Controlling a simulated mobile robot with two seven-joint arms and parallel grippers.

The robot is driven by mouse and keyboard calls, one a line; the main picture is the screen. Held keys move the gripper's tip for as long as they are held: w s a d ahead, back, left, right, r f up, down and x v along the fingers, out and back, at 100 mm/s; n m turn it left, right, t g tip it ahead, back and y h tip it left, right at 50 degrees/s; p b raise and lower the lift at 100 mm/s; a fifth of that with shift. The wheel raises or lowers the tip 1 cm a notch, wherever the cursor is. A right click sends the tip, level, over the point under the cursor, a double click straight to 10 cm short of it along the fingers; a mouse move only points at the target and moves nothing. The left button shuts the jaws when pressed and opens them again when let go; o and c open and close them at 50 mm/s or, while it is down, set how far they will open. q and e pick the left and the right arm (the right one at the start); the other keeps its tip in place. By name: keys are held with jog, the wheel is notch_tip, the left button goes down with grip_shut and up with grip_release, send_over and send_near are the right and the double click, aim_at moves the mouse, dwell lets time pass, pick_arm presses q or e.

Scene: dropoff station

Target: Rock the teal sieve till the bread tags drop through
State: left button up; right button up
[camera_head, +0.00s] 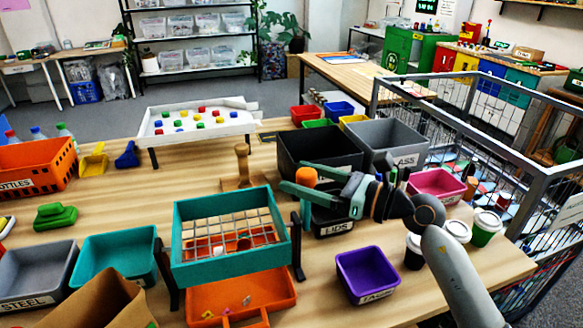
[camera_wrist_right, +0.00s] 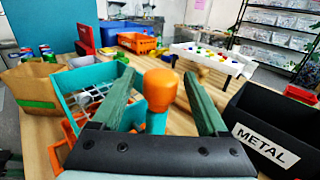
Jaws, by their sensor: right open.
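The teal sieve (camera_head: 228,272) has a wire mesh floor and hangs between dark posts; it also shows in the wrist view (camera_wrist_right: 72,82). A few small pale pieces (camera_head: 244,243) lie on its mesh. An orange tray (camera_head: 275,289) sits below, with several small bits, seemingly bread tags (camera_head: 247,300), in it. An orange knob (camera_head: 306,176) on a teal stem stands at the sieve's right side. My right gripper (camera_head: 296,177) is open, its green fingers on either side of the knob (camera_wrist_right: 160,90); contact is not clear. My left gripper is not in view.
A purple TAGS bin (camera_head: 368,273) stands right of the tray. A black METAL bin (camera_wrist_right: 268,138) and grey GLASS bin (camera_head: 390,140) stand behind my right gripper. Cups (camera_head: 486,228) stand at right. A teal bin (camera_head: 115,255) and paper bag (camera_head: 105,300) are at left.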

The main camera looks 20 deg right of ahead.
jog(key=shift+x, duration=1.4)
jog(key=shift+c, duration=0.4)
jog(key=shift+d, duration=0.1)
grip_shut()
